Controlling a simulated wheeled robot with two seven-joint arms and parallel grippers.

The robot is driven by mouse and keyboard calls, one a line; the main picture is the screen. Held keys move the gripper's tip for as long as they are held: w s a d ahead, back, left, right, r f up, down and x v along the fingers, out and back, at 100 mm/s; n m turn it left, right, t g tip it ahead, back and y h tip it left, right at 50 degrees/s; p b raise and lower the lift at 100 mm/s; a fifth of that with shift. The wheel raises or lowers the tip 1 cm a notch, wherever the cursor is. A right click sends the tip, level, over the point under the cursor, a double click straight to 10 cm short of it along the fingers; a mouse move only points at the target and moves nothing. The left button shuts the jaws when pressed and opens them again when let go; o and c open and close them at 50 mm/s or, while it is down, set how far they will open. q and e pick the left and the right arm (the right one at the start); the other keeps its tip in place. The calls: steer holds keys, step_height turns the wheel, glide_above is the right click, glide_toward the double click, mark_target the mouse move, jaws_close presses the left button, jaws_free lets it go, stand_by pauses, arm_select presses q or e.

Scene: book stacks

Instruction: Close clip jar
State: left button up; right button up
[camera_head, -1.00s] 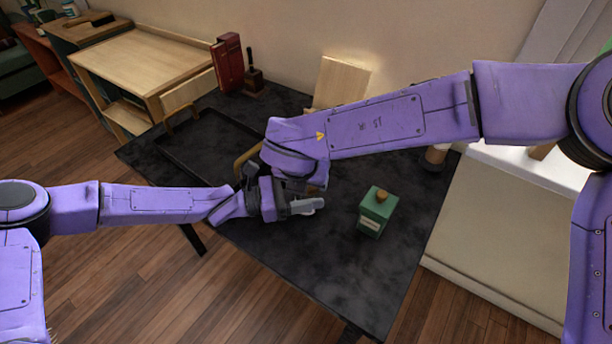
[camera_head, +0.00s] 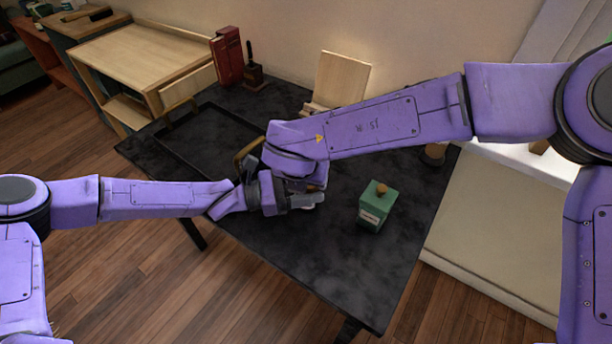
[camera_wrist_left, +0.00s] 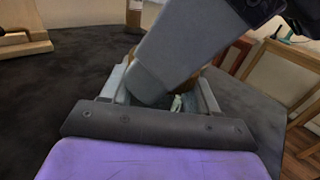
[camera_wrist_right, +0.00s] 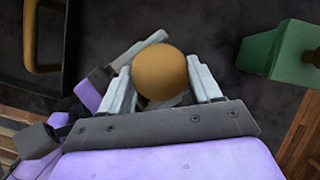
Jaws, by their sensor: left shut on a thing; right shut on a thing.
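The clip jar is mostly hidden by my arms in the head view. In the right wrist view a round brown lid (camera_wrist_right: 160,72) sits between the fingers of my right gripper (camera_wrist_right: 162,84), which is shut on it. My left gripper (camera_head: 302,201) is close beside and below the right one at the table's middle. Its fingers also show left of the lid in the right wrist view. In the left wrist view a grey part, seemingly of my right gripper, crosses in front of the left fingers. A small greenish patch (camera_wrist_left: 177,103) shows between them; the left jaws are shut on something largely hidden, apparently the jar.
A green box with a wooden knob (camera_head: 376,208) stands right of the grippers. A black tray (camera_head: 178,150) lies at the table's left. A wooden stand (camera_head: 343,78), red books (camera_head: 228,56) and a dark stamp-like object (camera_head: 252,72) stand at the back. The front table area is clear.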

steer(key=shift+s+d+f, duration=0.1)
steer(key=shift+f, duration=0.25)
steer(key=shift+s+f, duration=0.15)
steer(key=shift+f, duration=0.35)
steer(key=shift+c, duration=0.5)
steer(key=shift+d+r, duration=0.1)
steer(key=shift+r, duration=0.25)
stand_by(0.4)
steer(key=shift+f, duration=0.55)
stand_by(0.7)
steer(key=shift+d+r, duration=0.1)
steer(key=shift+r, duration=0.25)
steer(key=shift+w+r, duration=0.2)
steer(key=shift+r, duration=0.15)
stand_by(0.8)
